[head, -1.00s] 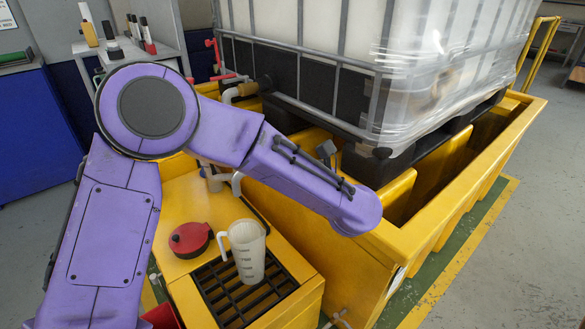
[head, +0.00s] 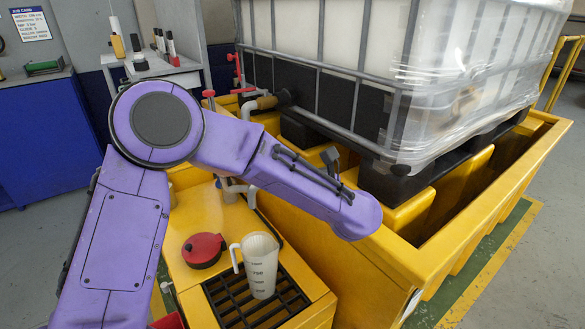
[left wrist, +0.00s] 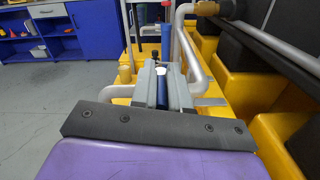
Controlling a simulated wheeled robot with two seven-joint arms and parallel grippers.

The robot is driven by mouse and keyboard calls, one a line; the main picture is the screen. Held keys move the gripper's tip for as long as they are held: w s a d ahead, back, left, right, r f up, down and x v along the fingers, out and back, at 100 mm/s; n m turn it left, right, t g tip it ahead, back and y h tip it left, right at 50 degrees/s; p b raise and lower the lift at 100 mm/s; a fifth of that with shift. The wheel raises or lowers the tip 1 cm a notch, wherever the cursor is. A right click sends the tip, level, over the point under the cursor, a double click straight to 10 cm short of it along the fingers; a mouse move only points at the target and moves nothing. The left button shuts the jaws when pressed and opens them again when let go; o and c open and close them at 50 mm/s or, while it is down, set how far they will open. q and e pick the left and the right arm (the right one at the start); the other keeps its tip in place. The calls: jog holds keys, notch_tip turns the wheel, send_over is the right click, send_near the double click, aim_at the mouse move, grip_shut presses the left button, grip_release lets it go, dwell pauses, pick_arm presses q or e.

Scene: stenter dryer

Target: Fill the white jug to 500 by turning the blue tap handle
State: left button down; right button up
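The white jug (head: 260,266), with dark level marks and a handle on its left, stands upright on the black grate (head: 232,310). I cannot tell its liquid level. The tap pipe (head: 231,187) is behind it, partly covered by my purple left arm. My left gripper is hidden in the head view. In the left wrist view, its grey fingers (left wrist: 163,92) are close together, with the narrow blue tap handle (left wrist: 162,90) between them and no clear gap. My right gripper is not in view.
A red lid (head: 203,249) lies on the yellow stand left of the jug. A large caged white tank (head: 370,40) stands in a yellow bund (head: 480,240) behind. Grey pipes (left wrist: 190,50) run close beside my left gripper. A bench with bottles (head: 160,68) is at the back left.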

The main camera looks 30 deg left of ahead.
pick_arm(q)
jog(key=shift+t, duration=0.3)
dwell(0.6)
jog(key=shift+s+a+m+t+h, duration=0.15)
jog(key=shift+s+m+t+h, duration=0.15)
jog(key=shift+m+t+h, duration=0.35)
jog(key=m+t, duration=0.1)
jog(key=t+h, duration=0.1)
jog(key=m+t+h, duration=0.1)
jog(key=shift+s+a+m+t, duration=0.25)
jog(key=shift+s+m, duration=0.1)
jog(key=m+t+h, duration=0.1)
jog(key=m+t+h+p, duration=0.1)
jog(key=h, duration=0.1)
jog(key=a+m+t+h+p, duration=0.1)
jog(key=m+t+h, duration=0.1)
jog(key=shift+s+a+h, duration=0.1)
jog(key=shift+s+h, duration=0.15)
jog(key=shift+s, duration=0.15)
jog(key=shift+r, duration=0.1)
